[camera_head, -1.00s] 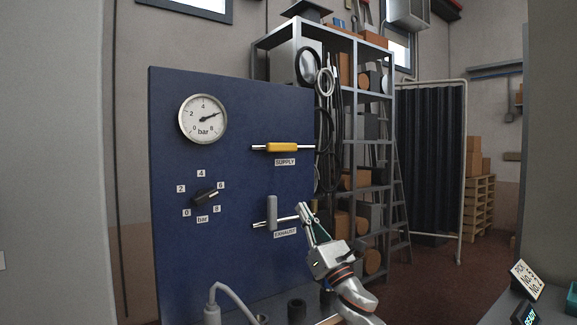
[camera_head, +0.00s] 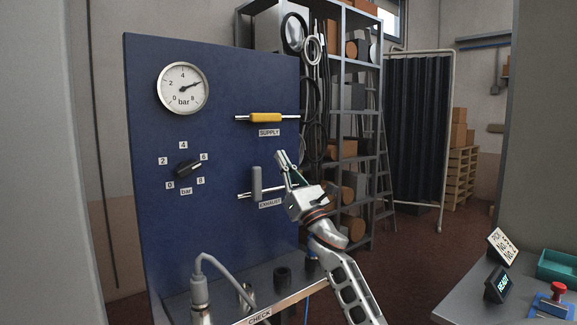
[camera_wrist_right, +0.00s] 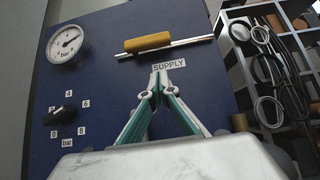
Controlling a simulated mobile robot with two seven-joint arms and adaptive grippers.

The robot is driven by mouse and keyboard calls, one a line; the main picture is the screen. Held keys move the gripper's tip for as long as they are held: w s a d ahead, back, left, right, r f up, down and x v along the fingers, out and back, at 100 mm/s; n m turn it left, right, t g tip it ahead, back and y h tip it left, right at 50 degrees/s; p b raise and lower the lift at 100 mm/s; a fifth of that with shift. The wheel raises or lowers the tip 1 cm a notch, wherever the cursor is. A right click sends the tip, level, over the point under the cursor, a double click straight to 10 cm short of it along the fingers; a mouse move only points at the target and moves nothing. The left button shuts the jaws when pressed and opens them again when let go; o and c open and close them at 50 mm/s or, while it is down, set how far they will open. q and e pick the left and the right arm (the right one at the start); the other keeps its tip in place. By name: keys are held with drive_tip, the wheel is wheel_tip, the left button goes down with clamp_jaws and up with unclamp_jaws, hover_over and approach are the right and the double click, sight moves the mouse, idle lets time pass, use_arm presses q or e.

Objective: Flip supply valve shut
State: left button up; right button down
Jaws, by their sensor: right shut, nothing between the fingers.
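The supply valve has a yellow handle (camera_head: 265,118) lying horizontal, in line with its silver pipe, on the blue panel (camera_head: 215,225). The handle also shows in the right wrist view (camera_wrist_right: 148,42), above the SUPPLY label. The exhaust valve's grey handle (camera_head: 256,183) stands upright, across its pipe, lower on the panel. My right gripper (camera_head: 281,155) is shut and empty, below and slightly right of the supply handle and apart from it. In the right wrist view its fingertips (camera_wrist_right: 159,78) meet just below the SUPPLY label. My left gripper is not in view.
A gauge (camera_head: 183,88) reads about 6 bar, above a black dial knob (camera_head: 188,169). A ledge with a grey hose (camera_head: 215,264) and black sockets runs below the panel. A shelf rack (camera_head: 378,110) stands behind at right.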

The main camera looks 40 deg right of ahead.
sight(266, 117)
use_arm(q)
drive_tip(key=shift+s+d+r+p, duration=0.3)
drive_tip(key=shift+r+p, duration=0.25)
drive_tip(key=shift+p, duration=0.55)
use_arm(e)
drive_tip(key=w+r, duration=0.1)
drive_tip(key=r, duration=0.1)
drive_tip(key=w+r, duration=0.1)
drive_tip(key=r, duration=0.2)
drive_tip(key=w+r, duration=0.1)
drive_tip(key=r, duration=0.1)
drive_tip(key=shift+w+d+r, duration=0.1)
drive_tip(key=shift+d+r, duration=0.05)
drive_tip(key=shift+d, duration=0.05)
use_arm(q)
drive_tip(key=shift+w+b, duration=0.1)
drive_tip(key=shift+b, duration=0.25)
use_arm(e)
drive_tip(key=shift+d+r+n+y, duration=0.1)
drive_tip(key=shift+d+n+y, duration=0.05)
drive_tip(key=shift+n+y, duration=0.55)
